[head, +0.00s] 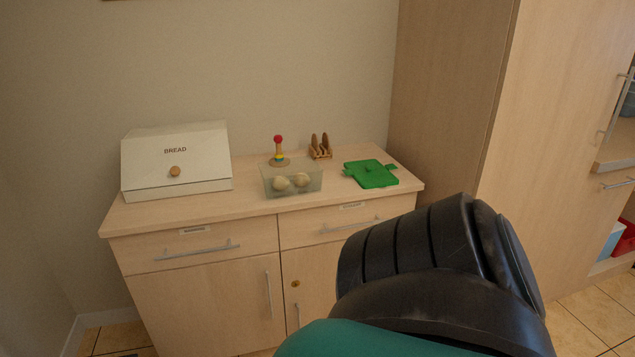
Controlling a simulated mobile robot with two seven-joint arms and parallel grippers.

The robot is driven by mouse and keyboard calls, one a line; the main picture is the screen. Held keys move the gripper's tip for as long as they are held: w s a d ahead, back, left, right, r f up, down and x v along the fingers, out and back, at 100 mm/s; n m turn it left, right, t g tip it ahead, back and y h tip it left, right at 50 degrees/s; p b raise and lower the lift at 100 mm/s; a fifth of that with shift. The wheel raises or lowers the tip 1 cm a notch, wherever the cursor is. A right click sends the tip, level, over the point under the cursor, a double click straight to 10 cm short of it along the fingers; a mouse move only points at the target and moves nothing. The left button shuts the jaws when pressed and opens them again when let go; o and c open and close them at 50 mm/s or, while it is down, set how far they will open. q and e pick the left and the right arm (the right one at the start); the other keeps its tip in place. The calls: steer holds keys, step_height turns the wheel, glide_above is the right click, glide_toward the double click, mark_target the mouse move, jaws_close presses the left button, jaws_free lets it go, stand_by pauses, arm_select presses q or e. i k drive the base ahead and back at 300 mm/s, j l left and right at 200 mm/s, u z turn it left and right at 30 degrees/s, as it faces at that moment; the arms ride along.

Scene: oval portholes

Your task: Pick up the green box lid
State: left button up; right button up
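The green box lid (371,174) lies flat on the right part of the wooden cabinet top (236,207). It has a small knob in its middle and tabs at its sides. Nothing covers it in the head view. A large black and green part of my own arm fills the lower right, in front of the cabinet and nearer to me than the lid. Neither gripper's fingers show in this view.
A white bread box (150,184) stands at the left of the cabinet top. A translucent container (308,187) with round items stands in the middle. Behind it are a coloured ring stacker (278,153) and a small wooden rack (320,150). A tall wooden cupboard (445,100) stands close on the right.

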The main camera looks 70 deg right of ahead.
mark_target(370, 173)
steer(key=z, duration=2.1)
